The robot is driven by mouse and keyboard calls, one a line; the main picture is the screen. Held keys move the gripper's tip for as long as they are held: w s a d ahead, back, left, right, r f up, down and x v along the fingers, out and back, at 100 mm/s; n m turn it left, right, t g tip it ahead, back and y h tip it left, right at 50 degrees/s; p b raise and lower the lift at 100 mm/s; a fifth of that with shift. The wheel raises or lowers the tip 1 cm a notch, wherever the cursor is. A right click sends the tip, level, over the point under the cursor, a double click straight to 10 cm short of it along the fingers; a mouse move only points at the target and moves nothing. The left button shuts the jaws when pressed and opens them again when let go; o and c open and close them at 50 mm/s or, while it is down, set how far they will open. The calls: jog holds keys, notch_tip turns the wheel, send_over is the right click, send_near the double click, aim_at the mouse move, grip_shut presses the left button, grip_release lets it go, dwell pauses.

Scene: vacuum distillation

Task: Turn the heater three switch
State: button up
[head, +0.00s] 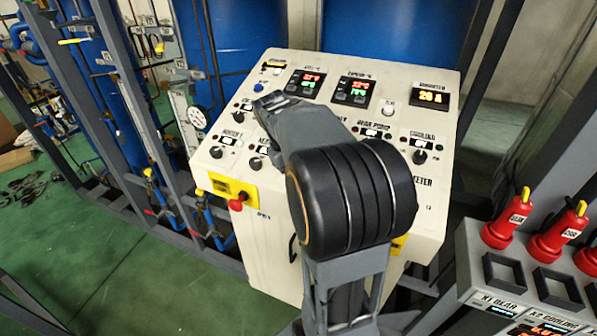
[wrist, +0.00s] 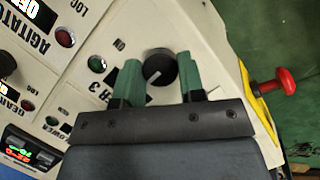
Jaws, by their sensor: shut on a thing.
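The heater three switch is a round black knob (wrist: 160,67) with a white pointer mark, on the cream panel in the wrist view. A partly covered label ending in "R 3" is beside it. Its white mark points to the lower left in that view. My gripper (wrist: 158,78) has its two green fingers on either side of the knob, shut on it. A green lamp (wrist: 97,63) marked "ON" is near the left finger. In the head view my arm hides this knob and the fingertips.
The control panel (head: 232,165) carries other knobs, lamps and lit displays. A red stop button (head: 236,203) on a yellow plate sticks out at the panel's lower left; it also shows in the wrist view (wrist: 286,82), right of the knob. A unit with red plugs (head: 503,228) stands at right.

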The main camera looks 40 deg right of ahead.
jog(key=o, duration=0.9)
jog(key=v, duration=1.3)
jog(key=shift+a+r+b, duration=0.1)
jog(key=shift+r+b, duration=0.2)
jog(key=shift+r, duration=0.1)
